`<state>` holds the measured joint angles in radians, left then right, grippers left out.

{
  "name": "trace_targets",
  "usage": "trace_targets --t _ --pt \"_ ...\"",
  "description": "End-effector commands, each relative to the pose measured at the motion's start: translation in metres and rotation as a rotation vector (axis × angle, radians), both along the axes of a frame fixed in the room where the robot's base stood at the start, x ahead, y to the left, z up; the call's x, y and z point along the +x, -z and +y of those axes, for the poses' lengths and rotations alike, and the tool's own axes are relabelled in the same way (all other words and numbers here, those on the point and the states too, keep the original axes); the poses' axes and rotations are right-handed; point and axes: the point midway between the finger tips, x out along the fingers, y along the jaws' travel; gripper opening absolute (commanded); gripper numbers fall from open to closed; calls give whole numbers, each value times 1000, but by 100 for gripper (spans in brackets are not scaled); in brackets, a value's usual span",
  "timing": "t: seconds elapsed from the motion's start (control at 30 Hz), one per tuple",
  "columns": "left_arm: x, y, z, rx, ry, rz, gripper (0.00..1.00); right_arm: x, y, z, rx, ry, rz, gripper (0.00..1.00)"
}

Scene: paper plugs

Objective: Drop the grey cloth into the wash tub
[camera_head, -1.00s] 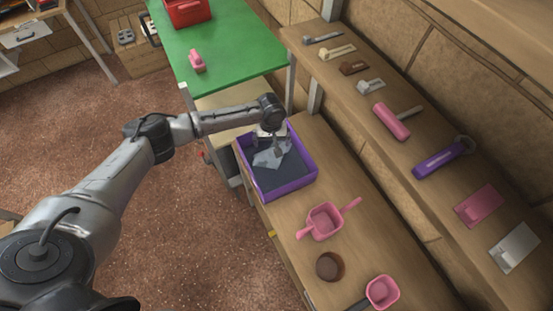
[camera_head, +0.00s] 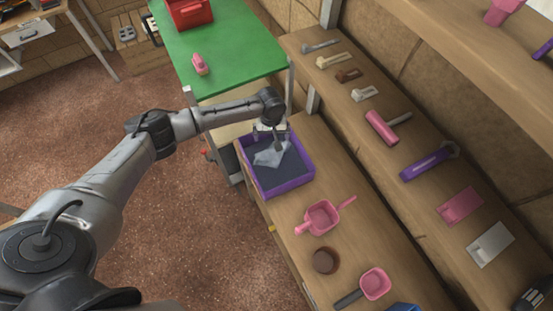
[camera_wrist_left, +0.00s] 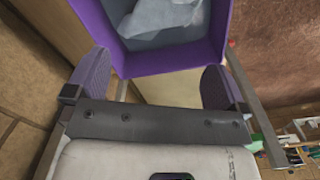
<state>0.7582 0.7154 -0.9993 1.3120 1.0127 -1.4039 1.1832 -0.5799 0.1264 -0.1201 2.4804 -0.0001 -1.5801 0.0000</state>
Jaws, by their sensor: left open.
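The wash tub (camera_head: 283,188) is a purple rectangular box with a dark inside, standing on the wooden bench. The grey cloth (camera_head: 270,157) lies crumpled inside it, towards the far side. In the left wrist view the cloth (camera_wrist_left: 165,20) shows inside the purple tub (camera_wrist_left: 170,58). My left gripper (camera_head: 272,138) is over the far end of the tub, just by the cloth, and partly covers it in the head view. In the left wrist view its two fingers (camera_wrist_left: 154,72) are wide apart with nothing between them; the cloth lies beyond them. My right gripper is not in view.
On the bench near the tub are a pink two-handled scoop (camera_head: 322,217), a brown round pot (camera_head: 325,261) and a pink dipper (camera_head: 375,283). A green table (camera_head: 235,60) stands behind. A shelf (camera_head: 345,125) with several tools runs along the right.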

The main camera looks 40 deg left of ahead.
Motion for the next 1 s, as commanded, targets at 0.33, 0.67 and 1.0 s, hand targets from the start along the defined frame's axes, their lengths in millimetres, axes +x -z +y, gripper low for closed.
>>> trace_targets --t 0.33,0.67,1.0 --pt "1 -57 1 0 0 -4 100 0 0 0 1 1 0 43" --pt "1 -114 0 0 0 -3 100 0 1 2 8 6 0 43" --pt "0 -135 0 1 -1 -1 100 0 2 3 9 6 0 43"
